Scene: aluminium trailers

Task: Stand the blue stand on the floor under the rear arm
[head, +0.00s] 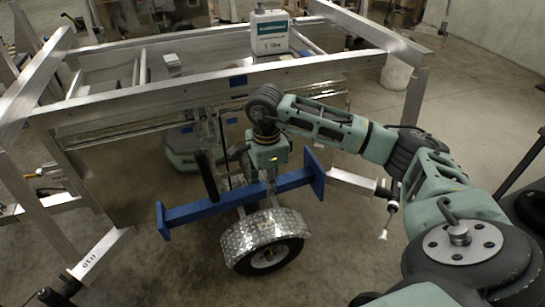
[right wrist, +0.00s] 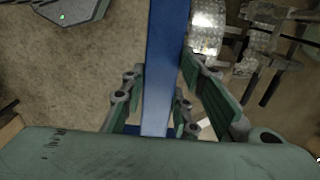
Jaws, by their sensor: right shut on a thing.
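The blue stand (head: 205,211) is a long bar with a flat plate at each end. It lies across the head view, nearly level, with its right end higher, in front of the trailer and above the wheel. My right gripper (head: 250,188) is shut on its bar near the middle. In the right wrist view the blue bar (right wrist: 166,55) runs between the two fingers of my right gripper (right wrist: 165,88). Metal arms stick out low on the trailer's left (head: 98,250) and right (head: 352,180); I cannot tell which is the rear arm. My left gripper is not in view.
The aluminium trailer frame (head: 190,92) stands close behind the stand. A wheel with a tread-plate fender (head: 265,232) is just below the bar. A white jug (head: 270,32) stands on the trailer. Bare concrete floor (head: 340,255) lies to the right of the wheel.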

